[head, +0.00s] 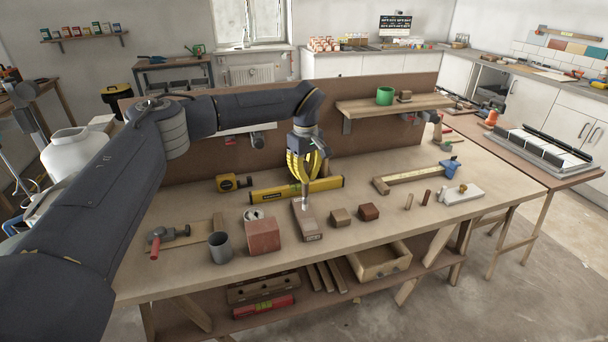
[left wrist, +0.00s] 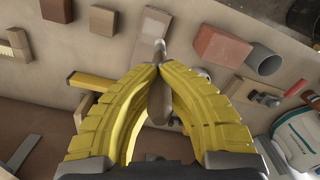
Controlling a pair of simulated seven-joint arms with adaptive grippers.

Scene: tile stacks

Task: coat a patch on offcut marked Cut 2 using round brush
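My left gripper (head: 304,178) is shut on the round brush (head: 305,201), which points down with its metal ferrule below the yellow fingers. In the left wrist view the gripper (left wrist: 158,68) has its fingertips closed around the brush (left wrist: 159,100). The brush tip is over a long brown wooden offcut (head: 307,225), also in the left wrist view (left wrist: 151,27); I cannot tell whether it touches. A pale label shows on the offcut's front end, too small to read. A tan block (head: 340,217) and a reddish-brown block (head: 368,211) sit to its right. My right gripper is not in view.
A red brick-like block (head: 263,236) and a grey cup (head: 220,247) stand left of the offcut. A yellow level (head: 297,189) and tape measure (head: 234,183) lie behind. The bench front right is clear.

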